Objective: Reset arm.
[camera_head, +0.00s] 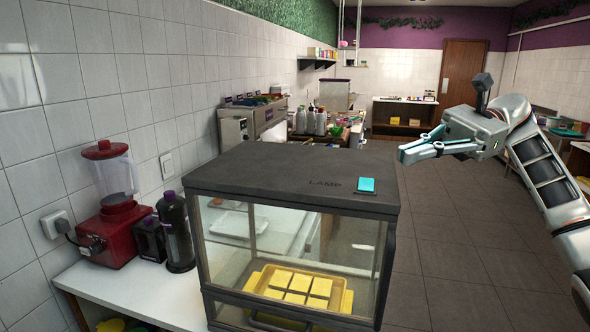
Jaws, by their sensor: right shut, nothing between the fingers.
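My right gripper (421,146) is shut and empty. It hangs in the air above the right side of a dark-topped glass case and points left. My right arm reaches in from the right edge. The glass case (270,172) has a dark top marked LAMP and a cyan switch (366,185) near its front right. Yellow blocks (300,284) lie on a yellow tray inside it. The gripper appears apart from the case. My left gripper is not in view.
A red blender (108,214) and a dark bottle (175,232) stand on the white counter (118,285) at left. Behind the case is a cluttered worktop with metal canisters (311,122). Open tiled floor (455,255) lies to the right.

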